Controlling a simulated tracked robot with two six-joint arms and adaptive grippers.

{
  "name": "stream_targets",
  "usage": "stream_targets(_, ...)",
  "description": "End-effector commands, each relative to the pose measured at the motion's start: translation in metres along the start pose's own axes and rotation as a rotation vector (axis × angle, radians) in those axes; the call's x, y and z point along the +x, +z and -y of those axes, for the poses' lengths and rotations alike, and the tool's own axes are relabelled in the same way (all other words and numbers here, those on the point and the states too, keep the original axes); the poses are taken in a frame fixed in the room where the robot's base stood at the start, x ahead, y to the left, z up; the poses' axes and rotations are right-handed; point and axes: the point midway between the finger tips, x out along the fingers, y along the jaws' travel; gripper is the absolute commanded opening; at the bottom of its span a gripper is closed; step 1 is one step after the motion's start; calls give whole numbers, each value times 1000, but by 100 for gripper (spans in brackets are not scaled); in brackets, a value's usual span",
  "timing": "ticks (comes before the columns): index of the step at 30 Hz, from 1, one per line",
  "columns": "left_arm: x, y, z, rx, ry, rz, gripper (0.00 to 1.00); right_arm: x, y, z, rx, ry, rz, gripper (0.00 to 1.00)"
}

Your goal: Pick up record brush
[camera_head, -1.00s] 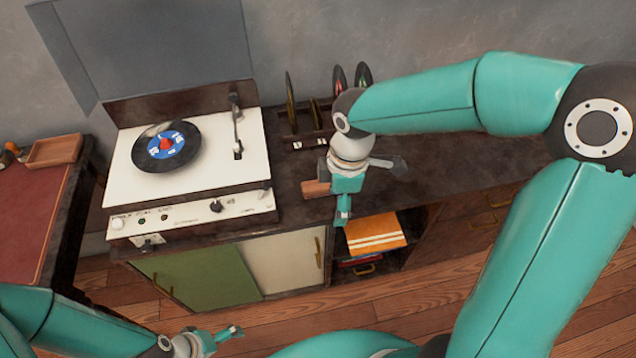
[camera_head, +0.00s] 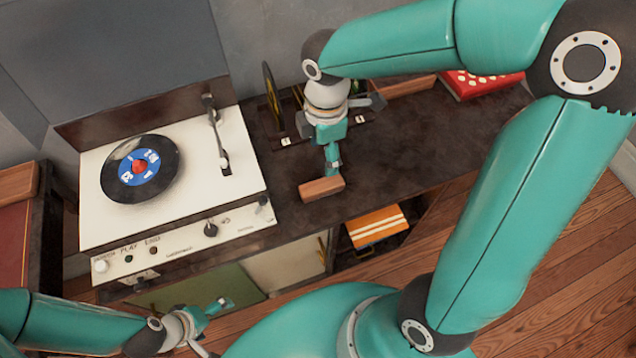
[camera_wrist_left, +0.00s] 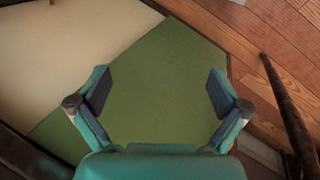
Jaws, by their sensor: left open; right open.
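The record brush, seemingly the small reddish-brown wooden block (camera_head: 321,188), lies near the front edge of the dark cabinet top, right of the record player. My right gripper (camera_head: 350,134) is open, with one finger just behind the block in the picture. I cannot tell whether they touch. My left gripper (camera_head: 213,330) is open and empty at the lower left, in front of the cabinet. In the left wrist view its spread fingers (camera_wrist_left: 158,90) face a green door with nothing between them.
The white record player (camera_head: 85,225) holds a black record (camera_head: 168,178) with a blue label. Upright records (camera_head: 272,95) stand in a rack behind my right gripper. A red object (camera_head: 482,84) sits at the back right. An orange striped item (camera_head: 375,226) is on the shelf below. The cabinet top's right part (camera_head: 430,150) is clear.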

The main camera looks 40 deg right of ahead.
Motion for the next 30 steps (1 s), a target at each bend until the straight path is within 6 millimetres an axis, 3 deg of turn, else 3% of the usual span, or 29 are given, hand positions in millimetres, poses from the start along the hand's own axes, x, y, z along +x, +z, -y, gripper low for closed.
stream_targets(3,4,0,1,0,0,0,100,30,-1,0,-4,-9,3,67)
stream_targets(9,8,0,3,0,0,0,100,69,-2,-1,-7,-6,2,67)
stream_targets(20,10,0,4,0,0,-1,100,97,-3,-2,-9,-4,1,67)
stream_targets(30,14,0,5,0,0,-1,100,138,-4,-4,-9,-3,0,67)
